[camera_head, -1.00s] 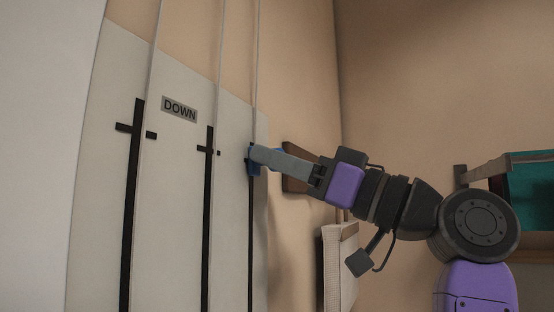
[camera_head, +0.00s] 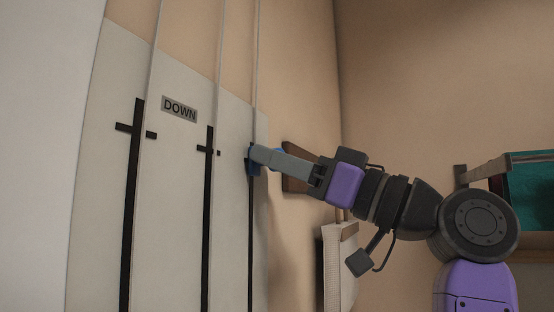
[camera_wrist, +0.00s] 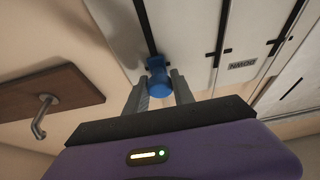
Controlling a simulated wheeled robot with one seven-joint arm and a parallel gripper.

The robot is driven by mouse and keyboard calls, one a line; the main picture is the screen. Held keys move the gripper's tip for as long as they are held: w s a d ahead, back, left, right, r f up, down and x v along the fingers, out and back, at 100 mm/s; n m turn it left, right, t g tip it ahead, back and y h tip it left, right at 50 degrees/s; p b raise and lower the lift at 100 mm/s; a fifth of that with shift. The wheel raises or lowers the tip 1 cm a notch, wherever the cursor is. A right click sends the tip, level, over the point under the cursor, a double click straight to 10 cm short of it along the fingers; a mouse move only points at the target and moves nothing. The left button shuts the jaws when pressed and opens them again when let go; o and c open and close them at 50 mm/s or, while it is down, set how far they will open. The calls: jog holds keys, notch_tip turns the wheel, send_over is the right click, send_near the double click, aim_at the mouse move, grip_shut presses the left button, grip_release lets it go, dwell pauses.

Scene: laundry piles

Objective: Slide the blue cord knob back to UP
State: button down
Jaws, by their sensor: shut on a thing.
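The blue cord knob (camera_wrist: 159,82) sits on the rightmost slot of the white wall panel (camera_head: 172,180), near that slot's upper end in the head view, level with the side notches of the other slots. A cord runs up from it. My gripper (camera_head: 256,158) reaches it from the right and is shut on it. In the wrist view the two grey fingers (camera_wrist: 159,90) stand on either side of the knob. In the head view the fingers hide much of the knob (camera_head: 253,166). A DOWN label (camera_head: 179,109) is on the panel's upper part.
Two other dark slots (camera_head: 132,200) with side notches run down the panel to the left. A brown wooden plate with a metal hook (camera_wrist: 40,118) is on the wall close to my gripper. A pale box-like thing (camera_head: 338,265) is below my arm.

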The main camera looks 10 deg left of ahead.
notch_tip(320, 180, down, 67)
jog(key=b, duration=4.8)
jog(key=shift+r, duration=0.2)
jog(key=c, duration=1.1)
grip_release()
jog(key=shift+r, duration=0.1)
jog(key=shift+o, duration=0.2)
jog(key=shift+d, duration=0.1)
jog(key=p+v, duration=0.1)
jog(key=v, duration=0.6)
jog(key=shift+s+d+f, duration=0.2)
jog(key=shift+d+f, duration=0.05)
jog(key=shift+d, duration=0.05)
